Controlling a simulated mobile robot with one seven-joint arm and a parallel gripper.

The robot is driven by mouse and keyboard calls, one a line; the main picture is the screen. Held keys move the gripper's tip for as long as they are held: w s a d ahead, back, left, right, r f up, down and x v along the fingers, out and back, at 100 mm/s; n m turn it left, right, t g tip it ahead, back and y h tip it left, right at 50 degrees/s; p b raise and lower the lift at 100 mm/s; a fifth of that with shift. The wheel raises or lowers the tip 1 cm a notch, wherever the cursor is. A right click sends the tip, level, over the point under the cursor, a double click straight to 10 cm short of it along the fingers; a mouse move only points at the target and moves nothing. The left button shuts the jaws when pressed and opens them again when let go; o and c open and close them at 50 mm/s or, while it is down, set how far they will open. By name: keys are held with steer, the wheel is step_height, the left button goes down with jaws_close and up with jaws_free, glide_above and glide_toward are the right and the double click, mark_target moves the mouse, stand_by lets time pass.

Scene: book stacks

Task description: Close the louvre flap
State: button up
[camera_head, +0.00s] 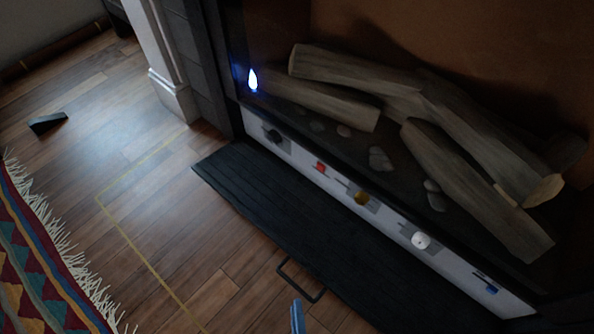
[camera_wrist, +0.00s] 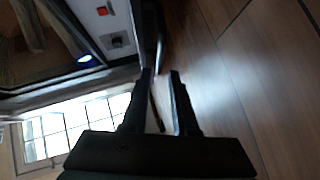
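The louvre flap (camera_head: 260,199) is a long black slatted panel. In the head view it is folded down, open, in front of the fireplace, low over the wooden floor. A thin black loop handle (camera_head: 303,280) sticks out from its outer edge. My gripper (camera_wrist: 161,73) shows in the wrist view with its two black fingers apart. A thin dark piece shows in and beyond the gap; I cannot tell whether it is the handle or the flap's edge. No grip on it is visible. A narrow blue piece at the head view's bottom edge, near the handle, is unclear.
A white control strip (camera_head: 340,188) with a black knob (camera_head: 273,136), a red switch (camera_head: 320,167), a brass knob (camera_head: 361,198) and a white knob (camera_head: 421,240) runs behind the flap. Logs (camera_head: 480,150) and a blue flame (camera_head: 253,79) are above. A fringed rug (camera_head: 35,265) lies left.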

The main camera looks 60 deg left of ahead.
mark_target(293, 282)
steer(key=b+x, duration=0.4)
steer(key=x, duration=0.6)
steer(key=shift+w+a, duration=0.15)
jaws_close()
stand_by(1.0)
